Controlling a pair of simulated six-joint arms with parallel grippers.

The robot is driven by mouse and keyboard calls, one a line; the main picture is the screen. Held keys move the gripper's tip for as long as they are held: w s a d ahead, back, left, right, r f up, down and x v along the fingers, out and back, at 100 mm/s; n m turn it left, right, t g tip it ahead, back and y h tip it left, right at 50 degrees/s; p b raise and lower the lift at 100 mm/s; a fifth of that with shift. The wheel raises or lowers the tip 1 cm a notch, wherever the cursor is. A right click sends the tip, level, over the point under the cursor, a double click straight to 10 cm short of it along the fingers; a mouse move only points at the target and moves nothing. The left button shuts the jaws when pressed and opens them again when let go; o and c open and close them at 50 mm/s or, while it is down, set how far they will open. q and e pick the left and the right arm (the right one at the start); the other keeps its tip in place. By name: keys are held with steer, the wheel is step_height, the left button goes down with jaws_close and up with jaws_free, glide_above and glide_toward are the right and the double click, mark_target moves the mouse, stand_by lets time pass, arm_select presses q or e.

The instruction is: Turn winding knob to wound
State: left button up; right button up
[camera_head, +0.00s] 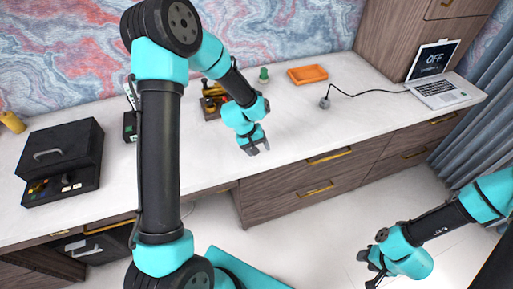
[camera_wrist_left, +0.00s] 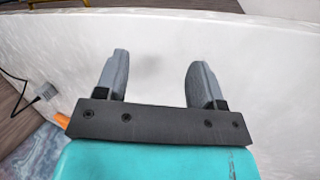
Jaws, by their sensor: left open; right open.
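My left gripper (camera_head: 256,149) is open and empty above the front part of the white desk. In the left wrist view its two grey fingers (camera_wrist_left: 158,65) stand apart with only bare desk between them. A brown and yellow device (camera_head: 211,98) sits behind my left arm, partly hidden by it. A winding knob cannot be made out clearly on it. A small green piece (camera_head: 263,74) stands on the desk to its right. My right gripper (camera_head: 371,268) is open and empty, out over the floor in front of the drawers.
An orange tray (camera_head: 307,74) and a grey plug (camera_head: 325,103) with a black cable lie at the back. A laptop (camera_head: 440,88) showing "OFF" stands at the right. A black box (camera_head: 62,150) stands at the left. The desk's middle right is clear.

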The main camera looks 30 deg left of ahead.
arm_select(q)
steer(key=shift+c, duration=0.8)
steer(key=shift+w+a+r, duration=0.15)
steer(key=shift+w+a, duration=0.1)
steer(key=shift+w, duration=0.1)
steer(key=shift+c, duration=0.6)
steer(key=w+a+r, duration=0.1)
steer(key=w+a+r+n, duration=0.1)
steer(key=w+a, duration=0.1)
steer(key=w+a+r+n, duration=0.1)
steer(key=w+a, duration=0.1)
steer(key=shift+w+a, duration=0.1)
steer(key=shift+w, duration=0.15)
steer(key=w+a+r+n+y, duration=0.2)
steer(key=a+r, duration=0.6)
steer(key=a, duration=0.4)
steer(key=w+a+r+n+g+y, duration=0.1)
steer(key=w+a+r+n+y, duration=0.1)
steer(key=w+a+r+n, duration=0.2)
steer(key=a+r+n, duration=0.3)
steer(key=a+r, duration=0.2)
steer(key=a, duration=0.3)
steer(key=shift+w+a+r+y, duration=0.2)
steer(key=shift+w+a+y, duration=0.05)
steer(key=shift+a+y, duration=0.1)
steer(key=shift+f, duration=0.1)
